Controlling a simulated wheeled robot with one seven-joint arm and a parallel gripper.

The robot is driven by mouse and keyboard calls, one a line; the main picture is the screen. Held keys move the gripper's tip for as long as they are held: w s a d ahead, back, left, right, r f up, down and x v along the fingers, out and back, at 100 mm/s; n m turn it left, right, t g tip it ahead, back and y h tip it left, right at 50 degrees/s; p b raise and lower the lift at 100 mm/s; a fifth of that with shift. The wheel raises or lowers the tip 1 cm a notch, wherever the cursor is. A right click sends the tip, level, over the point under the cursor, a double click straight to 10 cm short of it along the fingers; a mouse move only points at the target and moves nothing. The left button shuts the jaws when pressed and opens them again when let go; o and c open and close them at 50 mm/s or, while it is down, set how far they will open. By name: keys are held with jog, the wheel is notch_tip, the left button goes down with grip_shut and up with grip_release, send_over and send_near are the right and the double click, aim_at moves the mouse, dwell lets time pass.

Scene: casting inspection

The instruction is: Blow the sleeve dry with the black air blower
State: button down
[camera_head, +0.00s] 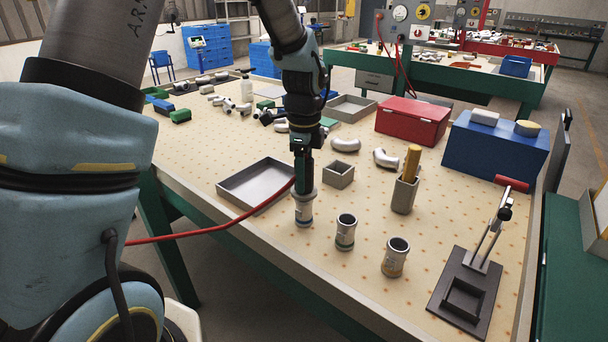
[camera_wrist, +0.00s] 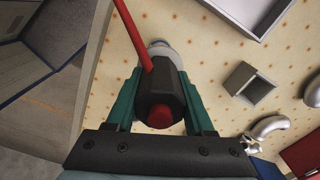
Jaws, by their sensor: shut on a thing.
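My gripper (camera_head: 301,155) is shut on the black air blower (camera_wrist: 158,93), which points down with its red hose (camera_wrist: 135,35) trailing off. In the head view the blower (camera_head: 303,172) is upright directly over a grey metal sleeve (camera_head: 304,213) standing on the bench. Whether its nozzle touches or enters the sleeve cannot be told. In the wrist view the blower hides most of that sleeve (camera_wrist: 158,45). Two more sleeves stand to the right, the nearer one (camera_head: 345,236) and the farther one (camera_head: 394,262), both upright with dark open tops.
A shallow grey tray (camera_head: 253,187) lies left of the blower. A small square box (camera_head: 339,174) and a holder (camera_head: 404,195) with a yellow item stand behind the sleeves. A black clamp fixture (camera_head: 468,290) is at right. The red hose (camera_head: 215,231) crosses the bench's front edge.

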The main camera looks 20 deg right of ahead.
jog(key=shift+s+f, duration=0.1)
jog(key=shift+f, duration=0.3)
dwell(3.4)
jog(key=shift+r+p, duration=3.45)
jog(key=shift+r, duration=0.7)
jog(key=shift+f, duration=0.1)
jog(key=shift+w+a+f, duration=0.1)
jog(key=shift+w+a, duration=0.15)
jog(key=shift+w, duration=0.1)
jog(key=w+a+f+n, duration=0.3)
jog(key=a+n, duration=0.5)
jog(key=a, duration=0.3)
jog(key=w+a+f+n, duration=0.4)
jog(key=a+n, duration=0.5)
jog(key=a, duration=0.2)
jog(key=w+a+f+n, duration=0.3)
jog(key=a+n, duration=0.5)
jog(key=a, duration=0.3)
jog(key=shift+w+f+n, duration=0.3)
jog(key=shift+f, duration=0.4)
